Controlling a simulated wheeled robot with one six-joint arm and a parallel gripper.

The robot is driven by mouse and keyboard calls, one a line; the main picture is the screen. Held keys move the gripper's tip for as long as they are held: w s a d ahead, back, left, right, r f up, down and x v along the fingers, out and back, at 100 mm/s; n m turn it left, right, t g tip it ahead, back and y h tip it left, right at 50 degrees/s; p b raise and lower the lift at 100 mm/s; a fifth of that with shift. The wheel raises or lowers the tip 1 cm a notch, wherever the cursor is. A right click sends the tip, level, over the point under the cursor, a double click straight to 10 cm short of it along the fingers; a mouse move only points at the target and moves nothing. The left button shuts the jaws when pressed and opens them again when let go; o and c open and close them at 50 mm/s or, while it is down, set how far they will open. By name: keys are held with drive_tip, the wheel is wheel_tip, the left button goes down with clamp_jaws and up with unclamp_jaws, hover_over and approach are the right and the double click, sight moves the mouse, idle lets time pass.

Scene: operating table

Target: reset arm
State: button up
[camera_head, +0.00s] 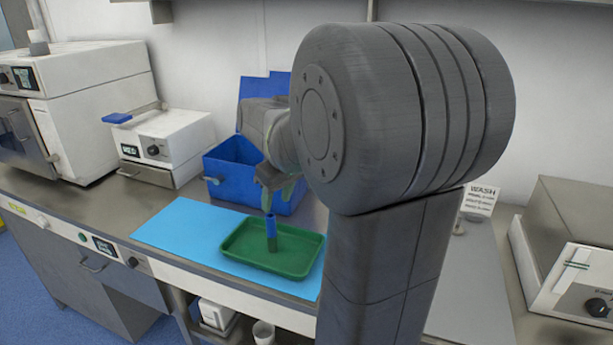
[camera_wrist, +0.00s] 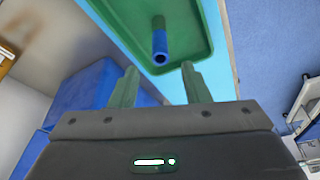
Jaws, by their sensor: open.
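My gripper (camera_wrist: 160,87) is open in the wrist view, its two green fingers apart with nothing between them. In the head view my gripper (camera_head: 268,193) hangs above the green tray, partly hidden by my own arm. A tube with a blue upper part (camera_head: 271,228) stands upright in the green tray (camera_head: 237,239). The tube also shows in the wrist view (camera_wrist: 159,42), beyond the fingertips and apart from them. The tray also shows in the wrist view (camera_wrist: 195,20).
The tray lies on a light blue mat (camera_head: 172,229). A blue open box (camera_head: 227,182) stands behind it. A small white device (camera_head: 168,140) and a larger white machine (camera_head: 85,95) stand at left. Another white device (camera_head: 575,255) is at right. My arm hides the counter's middle.

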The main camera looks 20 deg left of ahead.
sight(269, 218)
drive_tip(key=x, duration=1.2)
drive_tip(key=shift+r, duration=1.75)
